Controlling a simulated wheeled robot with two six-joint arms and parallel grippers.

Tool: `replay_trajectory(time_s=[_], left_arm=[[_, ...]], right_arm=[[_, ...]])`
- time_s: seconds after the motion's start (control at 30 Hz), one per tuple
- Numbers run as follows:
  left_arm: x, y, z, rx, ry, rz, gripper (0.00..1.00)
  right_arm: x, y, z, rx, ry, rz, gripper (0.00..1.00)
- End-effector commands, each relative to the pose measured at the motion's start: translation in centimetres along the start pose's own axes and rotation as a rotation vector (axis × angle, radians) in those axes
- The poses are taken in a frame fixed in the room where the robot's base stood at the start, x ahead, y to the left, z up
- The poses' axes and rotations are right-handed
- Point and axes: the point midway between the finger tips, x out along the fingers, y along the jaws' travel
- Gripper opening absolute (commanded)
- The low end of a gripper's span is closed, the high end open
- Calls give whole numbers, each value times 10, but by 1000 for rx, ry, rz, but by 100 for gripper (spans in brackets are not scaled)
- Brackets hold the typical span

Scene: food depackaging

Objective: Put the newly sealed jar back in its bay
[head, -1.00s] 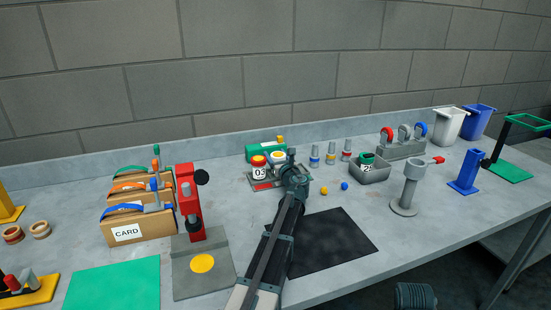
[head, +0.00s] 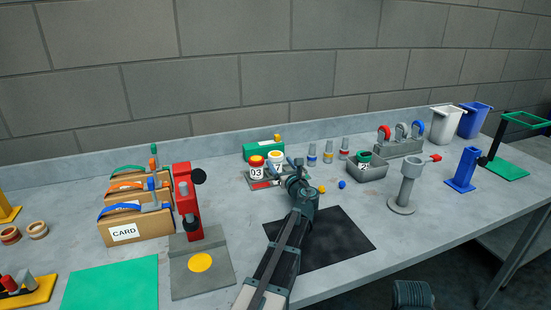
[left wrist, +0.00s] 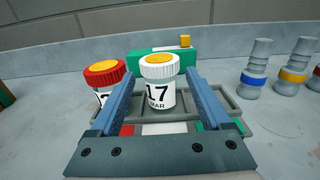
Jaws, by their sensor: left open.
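Jar 17 (left wrist: 158,88), white with a white lid and yellow top disc, stands upright in the grey rack (left wrist: 245,118). It also shows in the head view (head: 277,158). In the head view the gripper (head: 294,163) is just right of the jar.
A green block (head: 263,148) lies behind the rack. Several grey posts with coloured bands (head: 328,153) stand to its right. A grey bin (head: 366,172) holds a green-lidded jar. A black mat (head: 335,240) lies in front, and two small balls (head: 342,184) lie nearby.

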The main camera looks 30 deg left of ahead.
Motion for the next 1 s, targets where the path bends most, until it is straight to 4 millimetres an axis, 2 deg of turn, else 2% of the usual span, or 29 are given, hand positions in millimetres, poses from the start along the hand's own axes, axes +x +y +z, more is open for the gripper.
replay_trajectory(time_s=[0.03, 0.1, 0.3, 0.87, 1.0], left_arm=[[-12, 2, 0, 0, 0, -1, 81], [-22, 1, 0, 0, 0, -2, 81], [-39, 1, 0, 0, 0, 0, 81], [-41, 0, 0, 0, 0, 0, 81], [-41, 0, 13, 0, 0, 0, 81]], right_arm=[[0, 0, 0, 0, 0, 0, 0], [0, 0, 0, 0, 0, 0, 0], [0, 0, 0, 0, 0, 0, 0], [0, 0, 0, 0, 0, 0, 0], [-13, 1, 1, 0, 0, 0, 0]])
